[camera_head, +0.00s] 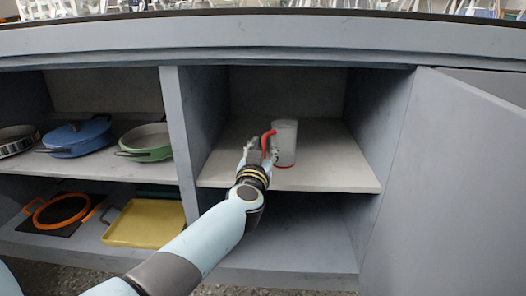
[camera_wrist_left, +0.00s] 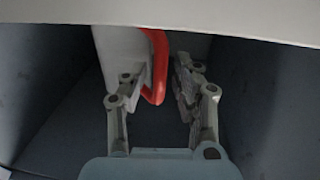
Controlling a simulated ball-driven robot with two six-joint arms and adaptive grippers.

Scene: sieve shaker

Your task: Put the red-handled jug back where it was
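The jug (camera_head: 287,142) is pale grey with a red handle (camera_head: 267,138). It stands upright on the upper shelf of the right-hand cupboard bay, with its handle to the left. My left gripper (camera_head: 262,149) reaches in over the shelf's front edge at the handle. In the left wrist view the red handle (camera_wrist_left: 159,62) lies between the two open fingers of the gripper (camera_wrist_left: 160,78). A gap shows between the handle and the right finger; the left finger is close to the jug's pale body (camera_wrist_left: 118,52). My right gripper is not in view.
The shelf (camera_head: 330,160) is otherwise bare. A divider (camera_head: 180,130) separates it from pans at left: a blue pan (camera_head: 77,139), a green pan (camera_head: 146,141) and, below, a yellow tray (camera_head: 145,223). An open door (camera_head: 455,180) stands at right.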

